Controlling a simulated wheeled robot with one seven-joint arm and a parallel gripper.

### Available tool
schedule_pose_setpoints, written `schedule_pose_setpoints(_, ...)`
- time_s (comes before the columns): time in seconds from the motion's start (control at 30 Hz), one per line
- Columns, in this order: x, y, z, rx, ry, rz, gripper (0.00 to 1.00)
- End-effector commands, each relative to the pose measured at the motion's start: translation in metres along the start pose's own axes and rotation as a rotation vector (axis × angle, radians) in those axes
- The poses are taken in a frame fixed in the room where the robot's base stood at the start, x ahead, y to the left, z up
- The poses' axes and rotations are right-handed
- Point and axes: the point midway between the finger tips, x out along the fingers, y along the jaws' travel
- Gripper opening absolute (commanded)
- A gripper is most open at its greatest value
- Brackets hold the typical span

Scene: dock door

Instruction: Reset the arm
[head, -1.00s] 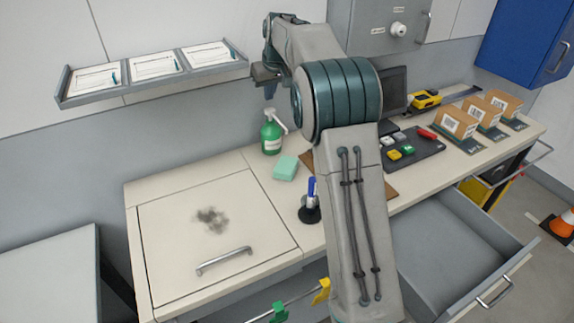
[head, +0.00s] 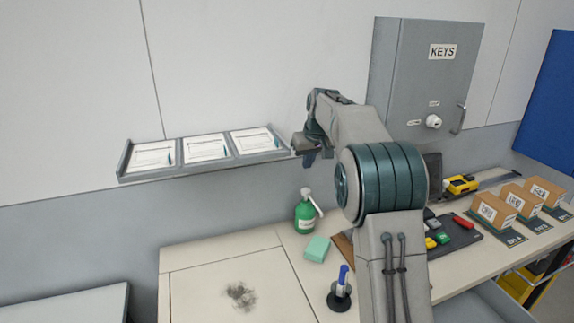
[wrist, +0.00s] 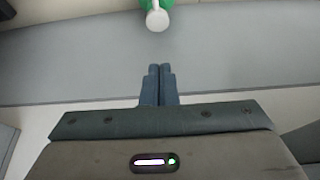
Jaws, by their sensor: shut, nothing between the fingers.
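My gripper (wrist: 160,72) shows in the wrist view with its two blue fingers pressed together and nothing between them. In the head view my gripper (head: 307,158) hangs in the air beside the right end of the wall tray, above the green spray bottle. My arm is raised and bent, with its elbow over the bench and its forearm reaching back toward the wall. The bottle's white top (wrist: 157,20) shows at the top edge of the wrist view, apart from the fingers.
The wall tray (head: 205,172) holds three papers. On the bench stand the green spray bottle (head: 305,216), a teal sponge (head: 317,248), a pen holder (head: 340,298) and several boxes (head: 495,208). A grey KEYS cabinet (head: 420,90) hangs at right. A dark smudge (head: 240,295) marks the bench.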

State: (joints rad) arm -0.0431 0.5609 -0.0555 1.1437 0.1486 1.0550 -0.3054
Motion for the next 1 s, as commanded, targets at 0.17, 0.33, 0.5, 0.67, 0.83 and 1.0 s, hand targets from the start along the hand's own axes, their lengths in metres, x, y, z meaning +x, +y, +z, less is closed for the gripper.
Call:
schedule_pose_setpoints(0.17,-0.029,-0.005,0.026,0.027,-0.003,0.006,0.00)
schedule_pose_setpoints(0.33,-0.067,-0.016,0.076,0.068,-0.012,0.015,0.00)
schedule_pose_setpoints(0.5,-0.096,-0.029,0.135,0.107,-0.022,0.028,0.00)
schedule_pose_setpoints(0.67,-0.115,-0.042,0.196,0.141,-0.031,0.041,0.00)
schedule_pose_setpoints(0.83,-0.126,-0.057,0.265,0.173,-0.040,0.056,0.00)
schedule_pose_setpoints(1.0,-0.125,-0.072,0.336,0.203,-0.050,0.074,0.00)
